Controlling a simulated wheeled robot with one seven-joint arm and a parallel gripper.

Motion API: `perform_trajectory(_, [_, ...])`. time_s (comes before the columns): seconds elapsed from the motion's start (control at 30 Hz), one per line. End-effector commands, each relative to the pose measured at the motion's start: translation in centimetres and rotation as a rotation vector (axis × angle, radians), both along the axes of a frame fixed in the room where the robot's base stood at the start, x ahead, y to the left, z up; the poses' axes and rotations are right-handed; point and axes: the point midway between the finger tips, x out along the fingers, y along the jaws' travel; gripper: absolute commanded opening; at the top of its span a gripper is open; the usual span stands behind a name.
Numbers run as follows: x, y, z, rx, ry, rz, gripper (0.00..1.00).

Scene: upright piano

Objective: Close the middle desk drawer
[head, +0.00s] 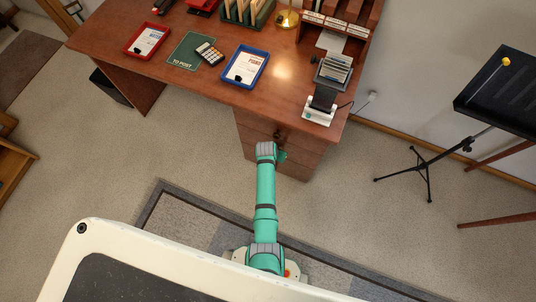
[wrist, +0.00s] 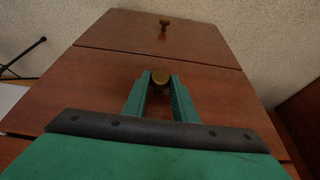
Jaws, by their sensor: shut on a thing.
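My wrist covers much of the drawer fronts there. A dark knob (head: 277,135) shows just above the wrist. I cannot tell how far the held drawer stands out.
A black music stand (head: 430,160) stands on the carpet to the right. A dark bin (head: 110,86) is under the desk's left side. Trays and papers lie on the desktop. A grey-bordered rug (head: 190,215) lies near my base.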

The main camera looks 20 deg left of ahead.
Motion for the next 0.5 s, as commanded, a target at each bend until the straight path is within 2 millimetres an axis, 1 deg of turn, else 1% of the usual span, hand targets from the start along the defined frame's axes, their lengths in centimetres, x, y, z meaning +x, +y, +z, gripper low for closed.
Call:
perform_trajectory(0.03, [0.35,-0.16,0.08,0.0,-0.006,-0.003,0.0])
perform_trajectory(0.23, [0.45,-0.15,0.15,0.001,-0.009,-0.002,0.0])
perform_trajectory(0.27, [0.46,-0.15,0.16,0.001,-0.009,-0.002,0.27])
perform_trajectory(0.3, [0.46,-0.15,0.16,0.001,-0.009,-0.002,0.36])
perform_trajectory(0.33, [0.45,-0.2,0.16,0.001,-0.008,-0.002,0.42])
perform_trajectory(0.5, [0.37,-0.22,0.12,0.001,-0.007,-0.004,0.42])
